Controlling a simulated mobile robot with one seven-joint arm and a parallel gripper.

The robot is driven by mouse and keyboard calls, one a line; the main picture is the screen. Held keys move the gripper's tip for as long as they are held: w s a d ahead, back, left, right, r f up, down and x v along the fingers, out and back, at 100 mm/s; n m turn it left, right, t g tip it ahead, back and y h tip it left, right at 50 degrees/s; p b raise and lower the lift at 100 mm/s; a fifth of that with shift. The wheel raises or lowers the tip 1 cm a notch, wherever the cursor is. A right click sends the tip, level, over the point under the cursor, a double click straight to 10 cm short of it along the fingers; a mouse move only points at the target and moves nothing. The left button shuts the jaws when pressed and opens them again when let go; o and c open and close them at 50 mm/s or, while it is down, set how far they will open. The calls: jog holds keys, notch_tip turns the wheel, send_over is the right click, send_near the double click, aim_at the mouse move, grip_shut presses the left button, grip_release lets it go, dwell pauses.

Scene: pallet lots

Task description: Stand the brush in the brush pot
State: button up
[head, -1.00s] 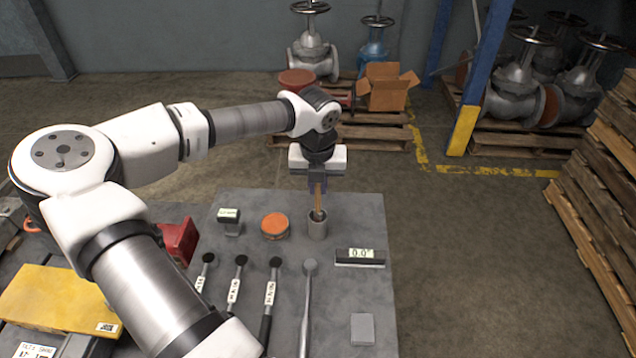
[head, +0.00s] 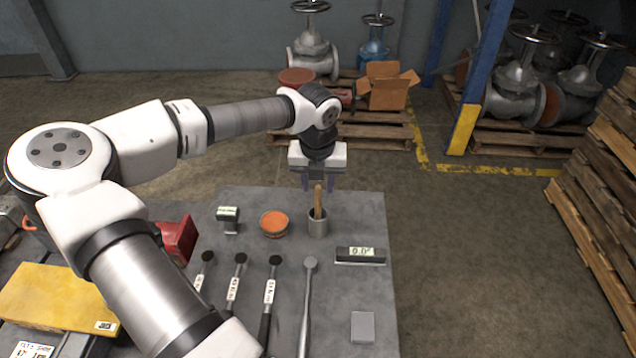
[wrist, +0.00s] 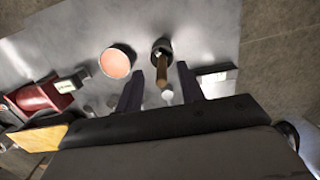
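The brush (head: 318,200) has a wooden handle and stands in the brush pot (head: 317,228), a grey metal cylinder on the grey table. The handle sticks up out of the pot's mouth, leaning slightly; its lower end is hidden inside. In the wrist view the brush (wrist: 162,72) shows from above, with the pot (wrist: 161,46) around its far end. My gripper (head: 319,183) is above the pot, pointing down, its dark fingers spread. In the wrist view the fingertips of my gripper (wrist: 158,74) are apart on either side of the handle, with gaps.
An orange-topped round tin (head: 274,224) stands left of the pot, with a small dark stand (head: 229,220) beyond it. Several long-handled tools lie in front, and a grey block (head: 362,327) sits front right.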

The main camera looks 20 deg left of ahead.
notch_tip(320, 180, up, 13)
jog(key=s+b, duration=0.1)
jog(key=b, duration=0.1)
jog(key=shift+s+d, duration=0.2)
jog(key=shift+s, duration=0.1)
dwell(0.5)
